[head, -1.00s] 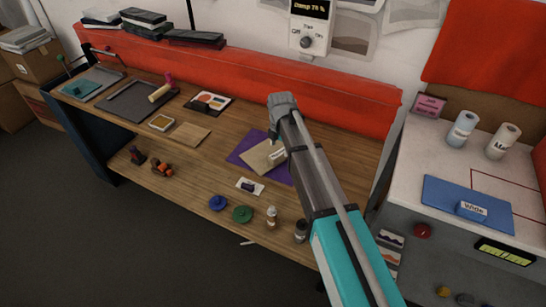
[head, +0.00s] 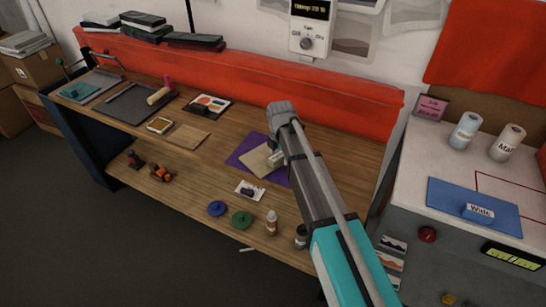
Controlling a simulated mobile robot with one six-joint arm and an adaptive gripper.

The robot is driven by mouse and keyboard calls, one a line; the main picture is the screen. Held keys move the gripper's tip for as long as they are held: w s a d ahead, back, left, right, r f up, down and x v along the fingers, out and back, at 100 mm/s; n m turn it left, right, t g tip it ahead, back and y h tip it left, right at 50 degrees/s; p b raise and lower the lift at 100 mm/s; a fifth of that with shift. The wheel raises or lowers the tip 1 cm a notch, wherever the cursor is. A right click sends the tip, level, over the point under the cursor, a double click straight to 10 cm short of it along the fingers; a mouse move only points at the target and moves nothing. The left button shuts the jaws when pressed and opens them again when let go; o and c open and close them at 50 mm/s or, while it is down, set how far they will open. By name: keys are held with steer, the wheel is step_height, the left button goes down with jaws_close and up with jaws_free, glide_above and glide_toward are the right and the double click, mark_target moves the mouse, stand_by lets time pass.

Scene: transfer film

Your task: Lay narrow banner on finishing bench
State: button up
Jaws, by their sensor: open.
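My gripper (head: 275,154) hangs at the end of my arm over the bench, mostly seen from behind, with its fingers small and partly hidden. It is open. Below it a tan sheet (head: 255,160) lies on a purple sheet (head: 242,147) on the wooden bench (head: 215,165). I cannot tell whether the gripper touches the tan sheet, and the arm covers their right part. On the white-topped cabinet at right, a blue block labelled "Wide" (head: 480,212) sits on a blue mat (head: 450,195). No label reading "narrow" is legible, so I cannot tell which thing is the narrow banner.
Two rolls (head: 466,131) stand on the cabinet. Blue (head: 216,208) and green (head: 241,220) discs and small bottles (head: 272,222) line the bench's front edge. A long red bolster (head: 230,72) runs along the back. Bare wood lies left of the purple sheet.

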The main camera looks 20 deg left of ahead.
jaws_close()
stand_by(0.3)
steer(key=shift+r, duration=0.1)
step_height(320, 180, up, 2)
steer(key=p, duration=0.2)
steer(key=shift+r+p, duration=0.25)
steer(key=shift+p, duration=0.1)
steer(key=s+d+r+p, duration=0.7)
steer(key=s+r+p, duration=0.3)
steer(key=s, duration=0.1)
steer(key=shift+s+d+r, duration=0.15)
steer(key=shift+s+d, duration=0.2)
steer(key=shift+s, duration=0.05)
stand_by(0.4)
stand_by(0.6)
